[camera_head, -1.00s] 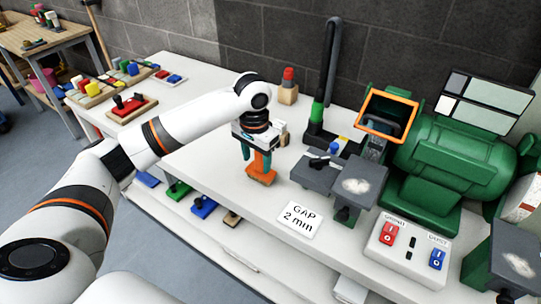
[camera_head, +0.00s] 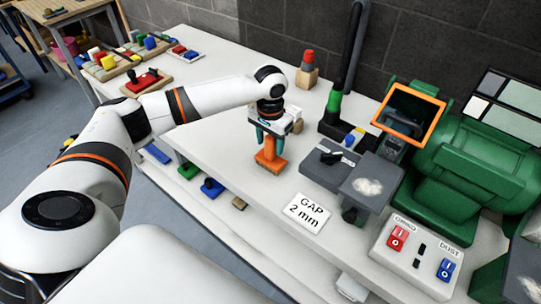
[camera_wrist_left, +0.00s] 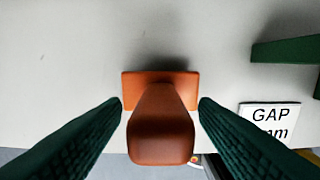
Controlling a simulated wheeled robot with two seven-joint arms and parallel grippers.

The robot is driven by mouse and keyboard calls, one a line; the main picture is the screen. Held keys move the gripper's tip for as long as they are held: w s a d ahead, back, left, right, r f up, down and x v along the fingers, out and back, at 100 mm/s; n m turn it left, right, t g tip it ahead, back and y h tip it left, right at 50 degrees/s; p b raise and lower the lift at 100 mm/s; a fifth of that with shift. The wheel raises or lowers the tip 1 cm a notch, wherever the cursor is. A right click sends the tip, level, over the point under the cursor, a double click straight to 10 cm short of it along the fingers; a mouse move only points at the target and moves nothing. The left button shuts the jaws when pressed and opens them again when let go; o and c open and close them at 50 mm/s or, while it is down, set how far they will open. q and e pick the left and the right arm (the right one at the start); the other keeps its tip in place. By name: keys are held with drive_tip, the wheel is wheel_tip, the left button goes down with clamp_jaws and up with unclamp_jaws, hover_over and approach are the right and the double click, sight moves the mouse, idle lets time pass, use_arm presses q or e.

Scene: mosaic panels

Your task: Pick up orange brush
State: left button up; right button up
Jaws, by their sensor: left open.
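The orange brush (camera_head: 270,157) stands upright on the white bench top, with its handle up and its wider base on the surface. In the left wrist view the brush (camera_wrist_left: 160,122) lies centred between the fingers. My left gripper (camera_head: 269,145) points down over it from above. Its two green fingers are open, one on each side of the handle, with a small gap showing at each side in the wrist view. My right gripper is not in view.
A white "GAP 2 mm" card (camera_head: 307,211) lies right of the brush. The green grinder (camera_head: 450,165) with grey rests (camera_head: 371,186) and a switch box (camera_head: 417,256) stands further right. A wooden block with a red top (camera_head: 307,72) stands behind.

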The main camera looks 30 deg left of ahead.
use_arm(q)
drive_tip(key=shift+f, duration=1.4)
drive_tip(key=c, duration=1.1)
drive_tip(key=shift+r, duration=0.15)
wheel_tip(320, 180, up, 10)
drive_tip(key=shift+f, duration=0.1)
